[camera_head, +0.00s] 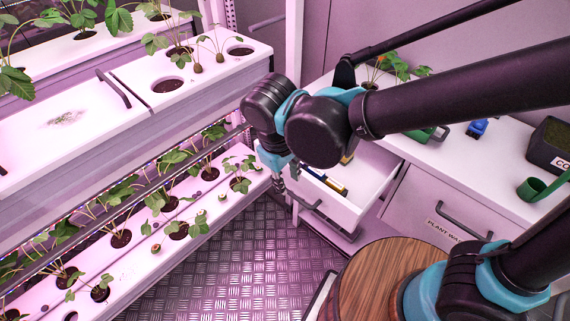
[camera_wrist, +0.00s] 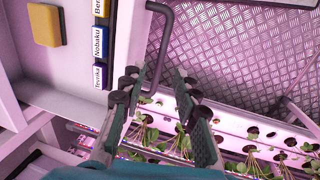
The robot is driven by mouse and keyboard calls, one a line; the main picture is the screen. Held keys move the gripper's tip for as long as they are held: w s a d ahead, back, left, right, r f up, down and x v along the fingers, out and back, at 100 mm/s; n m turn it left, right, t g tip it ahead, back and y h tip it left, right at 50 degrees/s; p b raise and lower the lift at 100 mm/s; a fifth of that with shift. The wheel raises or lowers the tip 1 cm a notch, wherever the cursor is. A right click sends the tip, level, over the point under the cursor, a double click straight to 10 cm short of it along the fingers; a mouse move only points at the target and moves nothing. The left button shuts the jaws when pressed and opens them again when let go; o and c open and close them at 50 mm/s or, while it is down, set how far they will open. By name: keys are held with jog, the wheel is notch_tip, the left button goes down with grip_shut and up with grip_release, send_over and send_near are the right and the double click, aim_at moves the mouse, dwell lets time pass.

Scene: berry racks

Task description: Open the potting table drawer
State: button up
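The potting table drawer (camera_head: 372,190) is pulled out from the white table in the head view, its inside showing. In the wrist view the open drawer (camera_wrist: 62,95) is at the upper left. Its dark bar handle (camera_wrist: 168,50) runs along the drawer front. My gripper (camera_wrist: 158,85) is open, its two fingers apart. The lower end of the handle appears between the fingertips, with no clear contact. In the head view my gripper (camera_head: 283,181) hangs at the drawer's front left, partly hidden by my wrist.
A yellow block (camera_wrist: 45,25) and labelled items (camera_wrist: 98,42) lie in the drawer. A lower compartment (camera_head: 445,205) marked "PLANT WAS..." is beside it. Plant racks (camera_head: 125,262) stand at the left. The metal floor (camera_head: 235,255) between is clear. Pots and a blue object (camera_head: 477,128) stand on the tabletop.

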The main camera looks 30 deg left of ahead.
notch_tip(320, 180, up, 7)
jog(key=s, duration=0.1)
jog(key=shift+s, duration=0.15)
jog(key=shift+a+f, duration=0.1)
dwell(0.5)
